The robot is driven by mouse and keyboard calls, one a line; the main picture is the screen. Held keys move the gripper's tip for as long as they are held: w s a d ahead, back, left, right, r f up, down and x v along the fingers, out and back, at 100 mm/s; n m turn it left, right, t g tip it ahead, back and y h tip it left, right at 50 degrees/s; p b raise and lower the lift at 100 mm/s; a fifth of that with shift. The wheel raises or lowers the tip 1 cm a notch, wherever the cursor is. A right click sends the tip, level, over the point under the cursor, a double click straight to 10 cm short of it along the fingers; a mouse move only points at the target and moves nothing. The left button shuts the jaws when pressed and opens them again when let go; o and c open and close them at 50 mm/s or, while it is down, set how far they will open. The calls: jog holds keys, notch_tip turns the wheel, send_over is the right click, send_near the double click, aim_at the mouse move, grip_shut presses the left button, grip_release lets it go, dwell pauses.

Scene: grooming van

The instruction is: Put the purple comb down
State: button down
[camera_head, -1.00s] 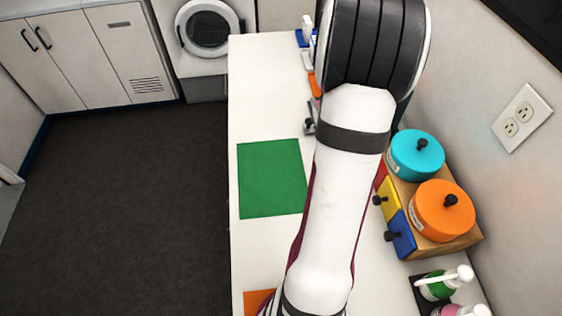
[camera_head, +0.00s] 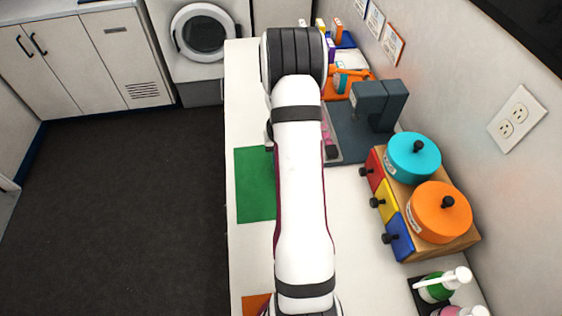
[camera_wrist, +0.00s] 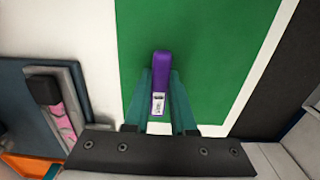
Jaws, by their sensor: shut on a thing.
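The purple comb (camera_wrist: 161,61), with a small white label, shows in the wrist view between the teal fingers of my gripper (camera_wrist: 162,76). The fingers are shut on it. Behind it is the green mat (camera_wrist: 215,45); how high the comb is above the mat I cannot tell. In the head view the green mat (camera_head: 254,200) lies on the white counter, partly covered by my arm. The comb and fingertips are hidden behind my arm there.
Right of my arm, a dark grey-blue stand (camera_head: 380,104) has a pink-and-black item (camera_wrist: 58,108) on its base. A wooden drawer block (camera_head: 455,246) carries a teal tub (camera_head: 412,160) and an orange tub (camera_head: 440,215).

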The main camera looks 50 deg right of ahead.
jog(key=c, duration=0.7)
grip_release()
jog(key=shift+f, duration=0.1)
jog(key=shift+c, duration=0.2)
notch_tip(320, 180, up, 12)
jog(key=w+a+r+n, duration=0.1)
jog(key=a+r, duration=0.5)
jog(key=a, duration=0.7)
jog(key=s+a+r+n+y, duration=0.1)
jog(key=s+a, duration=0.6)
jog(key=a, duration=0.3)
jog(key=s+a+r+n, duration=0.1)
jog(key=s+a, duration=0.7)
jog(key=a, duration=0.3)
jog(key=shift+a+r+y, duration=0.15)
jog(key=shift+r+y, duration=0.1)
jog(key=shift+y, duration=0.15)
jog(key=shift+s, duration=0.1)
